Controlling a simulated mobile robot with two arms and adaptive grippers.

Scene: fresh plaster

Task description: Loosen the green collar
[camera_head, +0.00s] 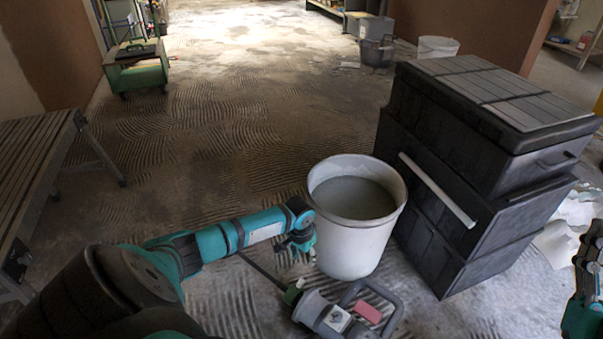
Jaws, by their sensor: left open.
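The green collar (292,293) is a small ring at the left end of a grey hand-held mixer (328,314) lying on the floor. A dark shaft runs up and left from the collar. The mixer has a dark loop handle and a red patch on its right part. My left gripper (306,252) is open, above the collar and apart from it, beside the left wall of a white bucket (357,228). My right gripper (590,262) is partly cut off at the right edge, far from the mixer, and its fingers do not show clearly.
The bucket holds grey material and stands just behind the mixer. Stacked black toolboxes (440,190) with a light grey bar stand to its right. A slatted bench (30,160) is at the left. A green cart (136,72) stands farther back. The ridged floor in the middle is clear.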

